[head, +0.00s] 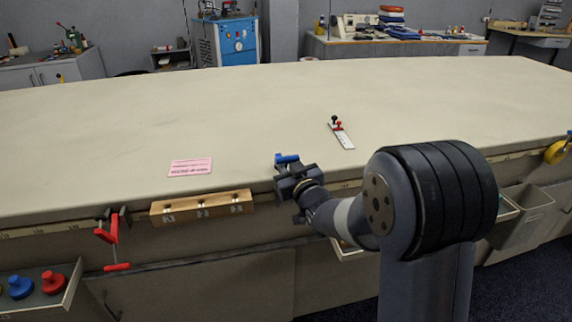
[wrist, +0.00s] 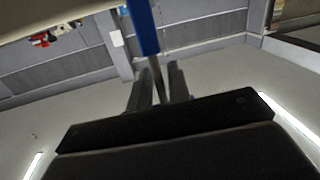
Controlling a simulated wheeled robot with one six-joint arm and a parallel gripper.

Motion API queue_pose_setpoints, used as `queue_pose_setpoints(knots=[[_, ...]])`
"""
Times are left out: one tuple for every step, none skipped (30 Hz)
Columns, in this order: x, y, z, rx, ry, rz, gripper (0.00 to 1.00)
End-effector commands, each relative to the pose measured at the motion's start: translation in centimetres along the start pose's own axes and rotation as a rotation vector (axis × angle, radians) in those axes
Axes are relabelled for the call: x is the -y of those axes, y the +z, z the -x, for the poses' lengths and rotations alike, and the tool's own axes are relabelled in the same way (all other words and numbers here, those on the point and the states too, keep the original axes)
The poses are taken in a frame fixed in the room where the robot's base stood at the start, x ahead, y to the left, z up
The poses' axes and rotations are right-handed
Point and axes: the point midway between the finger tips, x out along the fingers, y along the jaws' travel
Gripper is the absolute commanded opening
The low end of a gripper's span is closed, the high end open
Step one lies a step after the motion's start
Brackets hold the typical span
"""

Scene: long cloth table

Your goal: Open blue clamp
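The blue clamp shows in the head view as a small blue piece (head: 287,158) at the table's front edge, just above my gripper. Most of it is hidden behind my gripper. In the wrist view its blue bar (wrist: 143,28) comes down from the top, with a thin dark part below it reaching between my fingers. My gripper (head: 287,182) is at the front edge of the table. In the wrist view my gripper (wrist: 160,85) has its two fingers apart, one on each side of the thin dark part. I cannot tell whether they press on it.
A red clamp (head: 113,233) hangs on the table's front edge at left, beside a wooden block (head: 202,207). The table top is otherwise clear.

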Motion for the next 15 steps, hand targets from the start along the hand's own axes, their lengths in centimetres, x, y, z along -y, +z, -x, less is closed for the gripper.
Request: queue_pose_setpoints(knots=[[0.00, 0.00, 0.01, 0.000, 0.000, 0.000, 0.18], [0.00, 0.00, 0.01, 0.000, 0.000, 0.000, 0.18], [0.00, -0.01, 0.02, 0.000, 0.000, 0.000, 0.16], [0.00, -0.01, 0.02, 0.000, 0.000, 0.000, 0.14], [0.00, -0.01, 0.02, 0.000, 0.000, 0.000, 0.11], [-0.01, -0.01, 0.03, 0.000, 0.000, 0.000, 0.08], [-0.01, -0.01, 0.03, 0.000, 0.000, 0.000, 0.06], [-0.01, -0.01, 0.03, 0.000, 0.000, 0.000, 0.03], [-0.01, -0.02, 0.03, 0.000, 0.000, 0.000, 0.00], [-0.01, -0.02, 0.03, 0.000, 0.000, 0.000, 0.00], [-0.01, -0.02, 0.03, 0.000, 0.000, 0.000, 0.00], [-0.01, -0.02, 0.04, 0.000, 0.000, 0.000, 0.00], [-0.01, -0.02, 0.04, 0.000, 0.000, 0.000, 0.00], [-0.01, -0.02, 0.04, 0.000, 0.000, 0.000, 0.00], [-0.01, -0.02, 0.04, 0.000, 0.000, 0.000, 0.00]])
